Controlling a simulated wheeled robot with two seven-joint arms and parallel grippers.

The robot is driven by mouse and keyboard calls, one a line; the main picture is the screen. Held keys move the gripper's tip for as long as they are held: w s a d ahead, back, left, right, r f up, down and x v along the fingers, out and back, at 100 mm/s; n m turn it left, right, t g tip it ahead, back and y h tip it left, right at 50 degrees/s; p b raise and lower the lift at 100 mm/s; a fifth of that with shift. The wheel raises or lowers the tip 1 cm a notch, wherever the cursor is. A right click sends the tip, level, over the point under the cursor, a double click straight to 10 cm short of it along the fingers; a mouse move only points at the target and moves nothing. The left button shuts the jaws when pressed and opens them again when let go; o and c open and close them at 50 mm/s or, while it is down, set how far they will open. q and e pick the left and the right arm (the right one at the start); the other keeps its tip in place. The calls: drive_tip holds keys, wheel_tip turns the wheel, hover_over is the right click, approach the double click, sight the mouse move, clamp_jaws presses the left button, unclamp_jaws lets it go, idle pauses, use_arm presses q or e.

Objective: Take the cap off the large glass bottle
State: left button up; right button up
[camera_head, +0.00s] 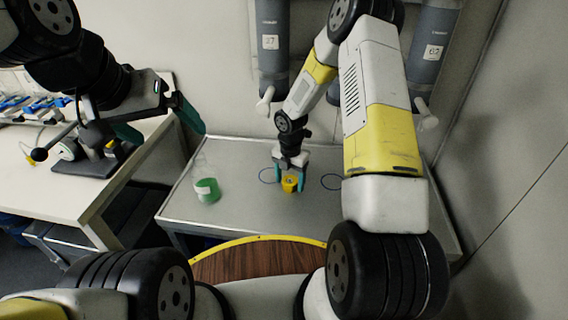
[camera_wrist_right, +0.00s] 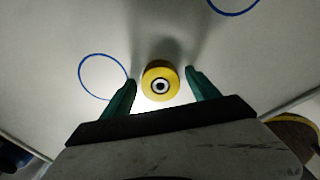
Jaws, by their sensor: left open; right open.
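A clear glass vessel with green liquid and a pale label (camera_head: 207,189) stands upright on the left part of the metal table. I cannot make out a cap on it. A small round yellow object (camera_head: 290,184) sits on the table further right. From above it shows a dark and white centre in the right wrist view (camera_wrist_right: 148,90); I cannot tell whether it is a cap. My right gripper (camera_head: 290,174) is open, with its teal fingers on either side of the yellow object and gaps showing. My left gripper (camera_head: 158,120) is open and empty, raised left of the glass vessel.
The metal table (camera_head: 240,203) has thin blue rings (camera_head: 331,182) marked on it, and is mostly clear. A white bench (camera_head: 100,190) with equipment stands at the left. Grey cylinders (camera_head: 272,45) hang on the back wall. A wooden round top with yellow rim (camera_head: 260,262) is in front.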

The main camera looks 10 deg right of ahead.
wheel_tip(320, 180, up, 12)
drive_tip(key=f, duration=0.1)
wheel_tip(320, 180, up, 10)
drive_tip(key=m+t, duration=0.1)
drive_tip(key=m, duration=0.4)
hover_over(296, 193)
drive_tip(key=s+r+m+t+y, duration=0.2)
drive_tip(key=s+r+m+t, duration=0.3)
drive_tip(key=s+r+m, duration=1.3)
drive_tip(key=s+m, duration=0.3)
drive_tip(key=m, duration=0.1)
drive_tip(key=shift+s+d+m, duration=0.15)
drive_tip(key=shift+d+m, duration=0.15)
drive_tip(key=shift+d, duration=0.05)
